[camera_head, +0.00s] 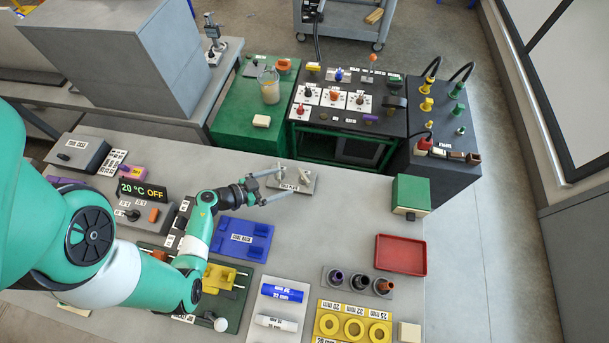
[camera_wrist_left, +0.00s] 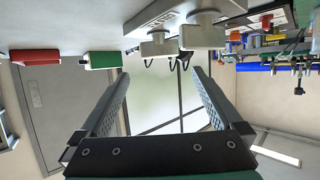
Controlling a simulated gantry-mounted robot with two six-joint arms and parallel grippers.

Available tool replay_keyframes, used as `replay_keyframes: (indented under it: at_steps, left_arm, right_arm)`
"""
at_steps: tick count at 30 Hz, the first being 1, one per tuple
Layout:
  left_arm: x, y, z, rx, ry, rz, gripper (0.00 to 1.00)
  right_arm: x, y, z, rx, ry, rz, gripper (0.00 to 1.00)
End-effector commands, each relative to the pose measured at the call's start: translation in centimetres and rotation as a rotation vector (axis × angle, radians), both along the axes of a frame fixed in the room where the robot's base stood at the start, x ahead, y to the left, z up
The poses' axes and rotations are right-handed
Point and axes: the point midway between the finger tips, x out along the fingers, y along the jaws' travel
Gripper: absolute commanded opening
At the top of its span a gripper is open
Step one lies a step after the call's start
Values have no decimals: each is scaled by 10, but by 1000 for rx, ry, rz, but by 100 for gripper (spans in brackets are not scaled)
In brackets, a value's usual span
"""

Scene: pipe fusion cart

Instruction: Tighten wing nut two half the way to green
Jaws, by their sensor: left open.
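A small grey plate (camera_head: 308,186) with a label lies near the far edge of the grey bench in the head view. Two pale upright fittings stand on it, and the right one (camera_head: 304,175) shows best. In the left wrist view, the two fittings show as light blocks, one left (camera_wrist_left: 158,46) and one right (camera_wrist_left: 203,34). I cannot tell which is wing nut two, and no green mark shows on them. My left gripper (camera_head: 287,181) is open at the plate, its fingers pointing right. In the left wrist view, the gap between the fingers (camera_wrist_left: 160,75) looks empty.
A green box (camera_head: 410,194) and a red tray (camera_head: 401,254) stand to the right. Bare bench lies between the plate and the green box.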

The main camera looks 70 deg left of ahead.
Motion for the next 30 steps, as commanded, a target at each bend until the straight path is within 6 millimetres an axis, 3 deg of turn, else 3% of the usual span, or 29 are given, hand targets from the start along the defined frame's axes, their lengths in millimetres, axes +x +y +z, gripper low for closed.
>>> replay_keyframes:
  at_steps: [12, 17, 25, 30]
  left_arm:
    - [80, 11, -37, 3, -3, -5, 100]
    - [94, 13, -40, 1, -2, -3, 100]
    - [95, 14, -39, 2, -2, -1, 100]
    - [95, 14, -39, 2, -2, -1, 69]
  right_arm:
    - [0, 0, -37, 0, 1, 0, 50]
    - [0, 0, -41, 0, 1, 0, 50]
    - [0, 0, -41, 0, 1, 0, 50]
    - [0, 0, -41, 0, 1, 0, 50]
